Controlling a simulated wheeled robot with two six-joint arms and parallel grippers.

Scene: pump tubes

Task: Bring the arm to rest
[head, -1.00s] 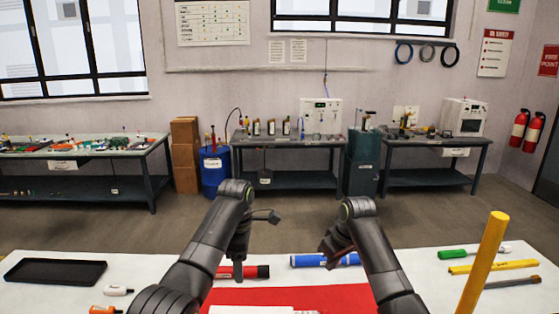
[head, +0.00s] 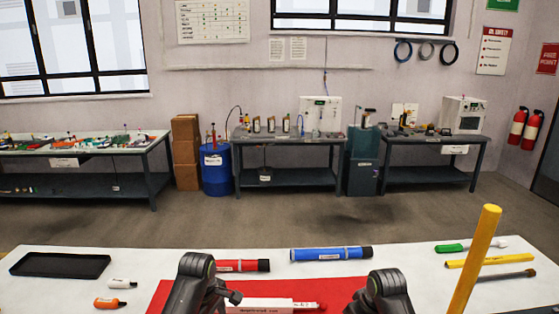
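A black tray (head: 60,274) is at the table's left, with a white bottle (head: 122,283) and an orange bottle (head: 110,302) near it. A yellow post (head: 474,260) stands at right. Behind it lie a green-handled tool (head: 450,248), a yellow bar (head: 490,259) and a dark rod (head: 507,276).

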